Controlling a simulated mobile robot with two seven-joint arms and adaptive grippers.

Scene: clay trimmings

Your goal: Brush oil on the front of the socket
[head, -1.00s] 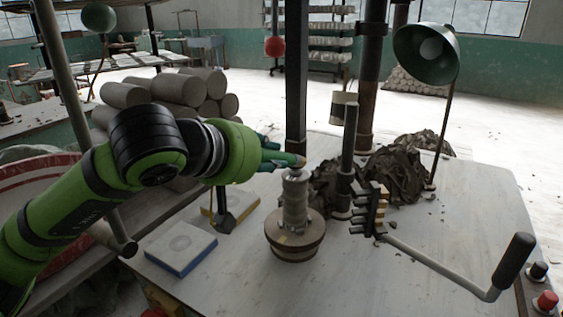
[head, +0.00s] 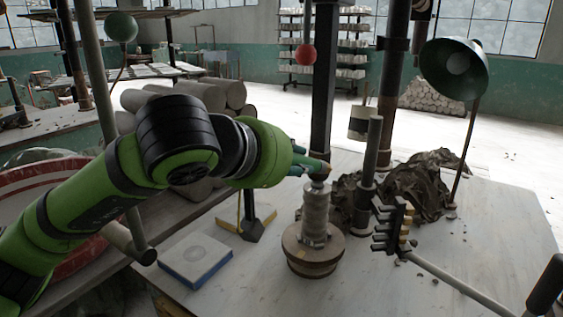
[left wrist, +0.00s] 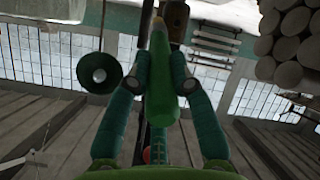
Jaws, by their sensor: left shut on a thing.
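My left gripper (head: 298,164) is shut on a green brush (left wrist: 162,85), which lies between its two fingers in the left wrist view. In the head view, the tan tip of the brush (head: 325,168) points right, just above the top of a grey ribbed column (head: 315,215). I cannot tell whether the tip touches it. The column stands upright on a round, stepped base (head: 313,250) on the pale worktop. No part is clearly recognisable as the socket; it may be this column. My right gripper is not in view.
A dark post (head: 322,95) rises behind the column, with a red ball (head: 305,54) beside it. A toothed rack (head: 390,225) and crank stand at right, before dark clay scraps (head: 420,185). A blue-edged block (head: 195,260) lies left. A green lamp (head: 455,68) overhangs the right.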

